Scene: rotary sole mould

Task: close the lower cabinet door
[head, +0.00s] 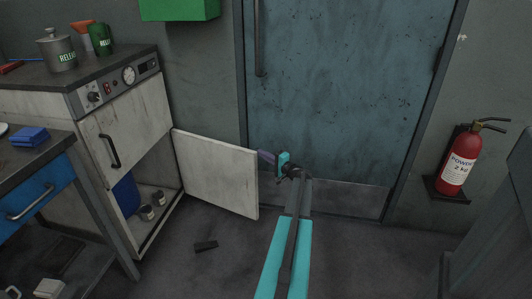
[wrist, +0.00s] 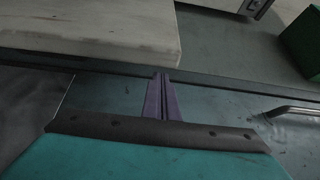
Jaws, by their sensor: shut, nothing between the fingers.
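The lower cabinet door (head: 217,174) is a worn white panel, swung wide open from the white cabinet (head: 138,120) in the head view. Inside the lower opening are a blue item and small metal cans (head: 147,211). My gripper (head: 263,155) is shut and empty, close to the door's free edge near its top corner. In the wrist view my gripper's purple fingers (wrist: 160,80) are together, with the pale door panel (wrist: 90,35) just beyond them to the upper left. I cannot tell whether the fingertips touch it.
A blue-grey room door (head: 340,90) stands behind my arm. A red fire extinguisher (head: 462,160) hangs at the right. A workbench with a blue drawer (head: 40,190) stands at the left.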

